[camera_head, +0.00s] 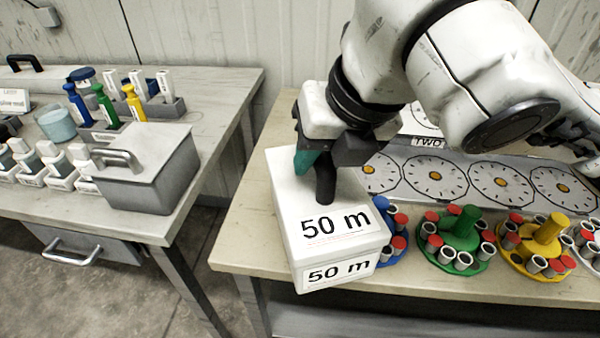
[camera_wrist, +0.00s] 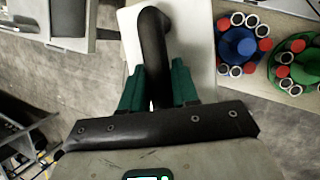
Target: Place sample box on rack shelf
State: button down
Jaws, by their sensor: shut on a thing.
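The sample box (camera_head: 290,215) is white with a black handle on top and "50 m" labels on its lid and front. In the head view it is at the left end of the right-hand table, its front part reaching past the table's front edge. My gripper (camera_head: 318,170) is above the box, its green fingers shut on the box's handle. In the wrist view the gripper (camera_wrist: 158,95) has one green finger on each side of the black handle (camera_wrist: 153,50), with the white lid (camera_wrist: 190,50) behind. I cannot tell whether the box touches the table. No rack shelf is clearly identifiable.
Blue (camera_head: 392,245), green (camera_head: 460,235) and yellow (camera_head: 540,245) vial carousels stand on the right table, right of the box. Dial panels (camera_head: 430,178) lie behind them. The left table (camera_head: 120,222) holds a grey lidded box (camera_head: 150,180) and several bottles. A floor gap separates the tables.

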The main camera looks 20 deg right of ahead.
aim_at(300, 185)
jog(key=x, duration=0.2)
jog(key=w+x, duration=0.1)
jog(key=x, duration=0.1)
jog(key=b+x, duration=0.1)
jog(key=x, duration=0.1)
jog(key=shift+w+r, duration=0.2)
jog(key=shift+r, duration=0.05)
jog(key=shift+w+f+b, duration=0.2)
jog(key=shift+f+b, duration=0.3)
jog(key=shift+f, duration=1.1)
jog(key=shift+f, duration=0.15)
jog(key=c, duration=0.8)
grip_release()
jog(key=shift+c, duration=0.2)
